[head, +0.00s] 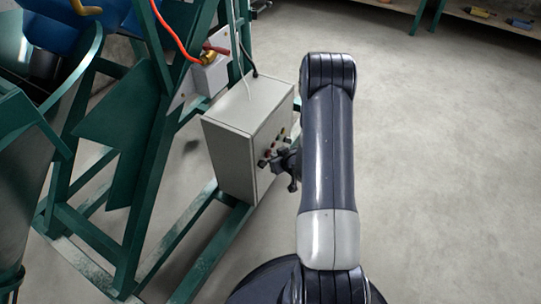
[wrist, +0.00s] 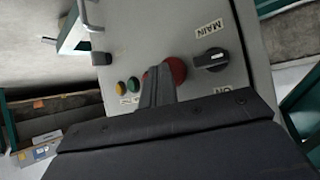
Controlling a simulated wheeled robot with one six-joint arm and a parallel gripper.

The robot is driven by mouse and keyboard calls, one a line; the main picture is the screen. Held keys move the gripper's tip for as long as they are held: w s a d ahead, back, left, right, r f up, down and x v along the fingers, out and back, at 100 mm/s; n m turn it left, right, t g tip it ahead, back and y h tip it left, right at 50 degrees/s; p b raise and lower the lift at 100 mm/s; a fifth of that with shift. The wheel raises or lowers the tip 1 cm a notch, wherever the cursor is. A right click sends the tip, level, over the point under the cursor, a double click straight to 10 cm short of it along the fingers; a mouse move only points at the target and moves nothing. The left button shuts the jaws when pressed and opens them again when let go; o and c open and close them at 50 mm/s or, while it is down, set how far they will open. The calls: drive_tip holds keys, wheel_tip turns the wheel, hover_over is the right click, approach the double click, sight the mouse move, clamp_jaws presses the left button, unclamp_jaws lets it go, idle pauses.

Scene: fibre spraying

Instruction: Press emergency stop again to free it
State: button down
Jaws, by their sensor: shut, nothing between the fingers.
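The red emergency stop button (wrist: 174,72) is on the face of a grey control box (head: 238,128), partly hidden by my gripper in the wrist view. My gripper (wrist: 158,72) is shut and empty, with its tips in front of the red button's left part. I cannot tell whether they touch it. In the head view my gripper (head: 278,160) is close to the box's right-hand face, where the buttons are small. The control box also fills the middle of the wrist view (wrist: 150,30).
Beside the red button are a black MAIN rotary switch (wrist: 211,60), a green button (wrist: 133,84) and a yellow button (wrist: 120,89). The box is on a green steel frame (head: 150,190). A red-handled valve (head: 212,57) is above it. Open floor (head: 430,170) lies to the right.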

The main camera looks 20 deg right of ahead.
drive_tip(key=s+d, duration=0.3)
drive_tip(key=s, duration=0.1)
drive_tip(key=shift+s+d, duration=0.35)
drive_tip(key=shift+s, duration=0.05)
idle(0.4)
